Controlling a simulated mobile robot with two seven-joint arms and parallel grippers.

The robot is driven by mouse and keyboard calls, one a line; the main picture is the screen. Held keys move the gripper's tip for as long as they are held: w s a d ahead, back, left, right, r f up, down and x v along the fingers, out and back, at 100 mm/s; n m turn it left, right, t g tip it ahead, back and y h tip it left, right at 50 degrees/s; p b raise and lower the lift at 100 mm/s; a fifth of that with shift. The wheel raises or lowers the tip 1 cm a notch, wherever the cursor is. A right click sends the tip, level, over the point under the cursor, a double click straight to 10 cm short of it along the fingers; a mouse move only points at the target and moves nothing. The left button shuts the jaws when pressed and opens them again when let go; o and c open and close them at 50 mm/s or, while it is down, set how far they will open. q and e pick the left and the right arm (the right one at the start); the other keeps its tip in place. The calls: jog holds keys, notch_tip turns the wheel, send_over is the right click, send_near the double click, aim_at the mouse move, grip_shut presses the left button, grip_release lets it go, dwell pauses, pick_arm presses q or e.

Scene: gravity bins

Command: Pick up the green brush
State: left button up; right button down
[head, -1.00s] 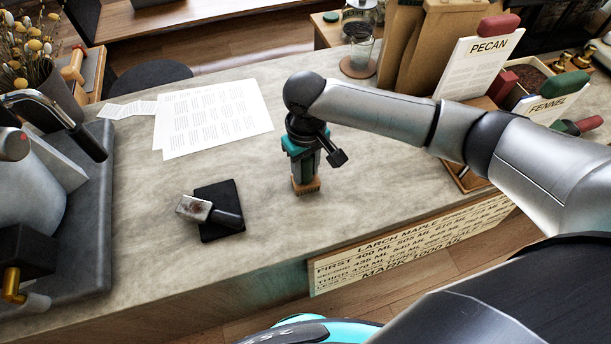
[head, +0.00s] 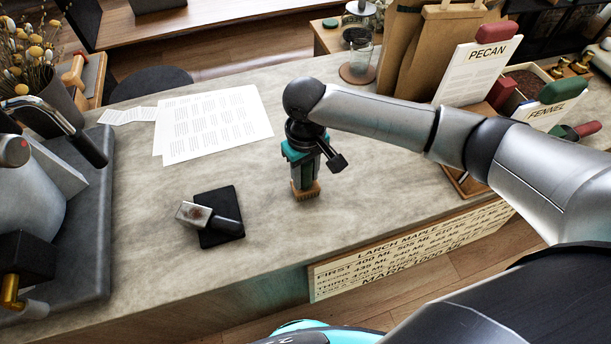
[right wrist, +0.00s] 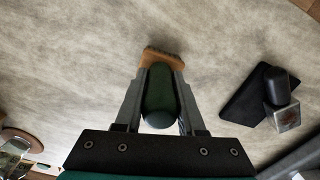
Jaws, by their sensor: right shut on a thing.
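The green brush (head: 305,178) stands upright at the middle of the counter, with its tan block and bristles (head: 305,193) pointing down. My right gripper (head: 304,168) comes down from above and is shut on the green handle. In the right wrist view the rounded green handle (right wrist: 160,98) sits between the two fingers, with the tan end (right wrist: 162,56) beyond them. I cannot tell whether the bristles touch the counter or hang just above it. My left gripper is not in view.
A black mat (head: 228,202) with a metal-headed, dark-handled tool (head: 196,214) lies to the left of the brush. Printed sheets (head: 215,122) lie behind. The counter around the brush is clear.

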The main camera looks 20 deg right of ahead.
notch_tip(320, 180, up, 20)
jog(key=p, duration=0.2)
jog(key=c, duration=1.1)
grip_release()
jog(key=shift+c, duration=0.2)
grip_shut()
jog(key=shift+a+f+p, duration=0.1)
jog(key=shift+f+p, duration=0.05)
jog(key=shift+p, duration=0.15)
